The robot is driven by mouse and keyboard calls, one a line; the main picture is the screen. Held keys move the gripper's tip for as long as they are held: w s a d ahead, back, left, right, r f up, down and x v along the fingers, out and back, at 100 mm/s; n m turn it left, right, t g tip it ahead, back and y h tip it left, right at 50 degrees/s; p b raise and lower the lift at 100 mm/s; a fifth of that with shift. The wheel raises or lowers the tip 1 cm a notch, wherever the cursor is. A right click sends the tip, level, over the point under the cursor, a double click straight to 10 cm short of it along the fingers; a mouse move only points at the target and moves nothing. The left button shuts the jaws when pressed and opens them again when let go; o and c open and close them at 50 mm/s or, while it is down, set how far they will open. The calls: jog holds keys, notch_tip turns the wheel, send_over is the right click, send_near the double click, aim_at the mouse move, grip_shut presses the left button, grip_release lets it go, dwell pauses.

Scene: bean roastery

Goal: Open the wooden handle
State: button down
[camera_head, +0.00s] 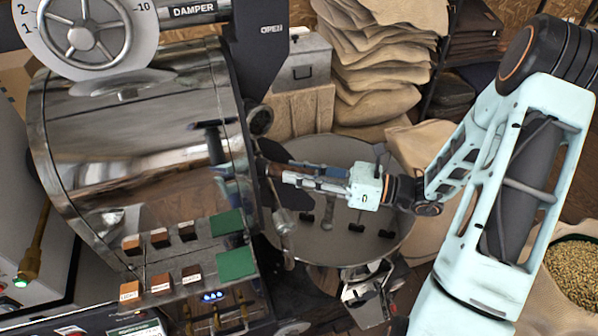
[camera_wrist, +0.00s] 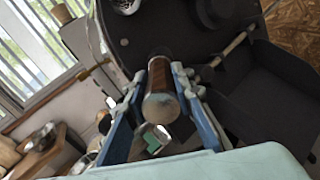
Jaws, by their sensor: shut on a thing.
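The wooden handle (camera_wrist: 159,78) is a brown cylinder with a pale, rounded end. It stands out toward the camera in the middle of the wrist view, between the two blue fingers. My gripper (camera_wrist: 160,88) is shut on it, one finger on each side. In the head view my gripper (camera_head: 285,173) reaches left to the front of the metal roaster drum (camera_head: 140,150). There the handle is mostly hidden by the fingers and the dark front parts.
A round cooling tray (camera_head: 390,235) with stirring arms lies below my gripper. A control panel (camera_head: 160,275) with green plates and small labelled blocks is at lower left. Stacked sacks (camera_head: 375,70) stand behind, and a sack of beans (camera_head: 575,270) is at right.

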jog(key=p+v, duration=0.1)
jog(key=v, duration=0.9)
jog(key=shift+d, duration=0.25)
jog(key=c, duration=1.7)
grip_release()
jog(key=shift+o, duration=0.2)
jog(key=shift+s, duration=0.1)
jog(key=v, duration=1.2)
